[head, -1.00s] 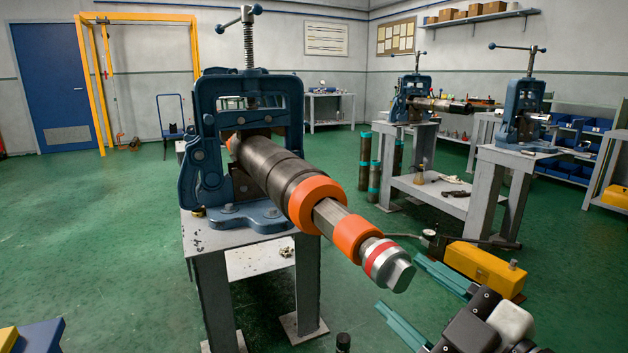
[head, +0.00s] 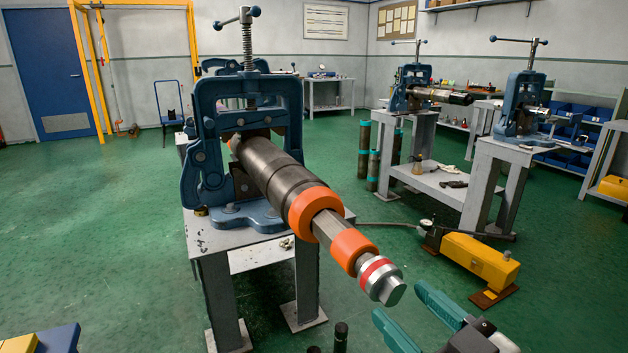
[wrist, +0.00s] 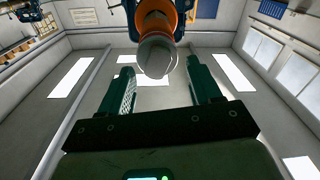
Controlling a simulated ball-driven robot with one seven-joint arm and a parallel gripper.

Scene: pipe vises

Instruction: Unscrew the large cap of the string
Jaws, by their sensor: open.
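A string of dark pipe (head: 268,168) is clamped in a blue pipe vise (head: 205,140) on a grey stand and points toward me. It carries two orange rings (head: 317,212). The large cap (head: 382,283), silver with a red band and a flat-sided tip, is at its near end. My gripper (head: 410,318) is open and empty, below and right of the cap, with green fingers apart. In the wrist view the cap (wrist: 157,55) appears beyond and between the open fingers (wrist: 160,88), not touched by them. The far end of the string is hidden by the vise.
A yellow pump unit (head: 480,260) stands on the floor at right. Two more vises (head: 522,105) stand on benches (head: 490,185) behind it. A blue and yellow object (head: 45,340) is at lower left. The green floor at left is clear.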

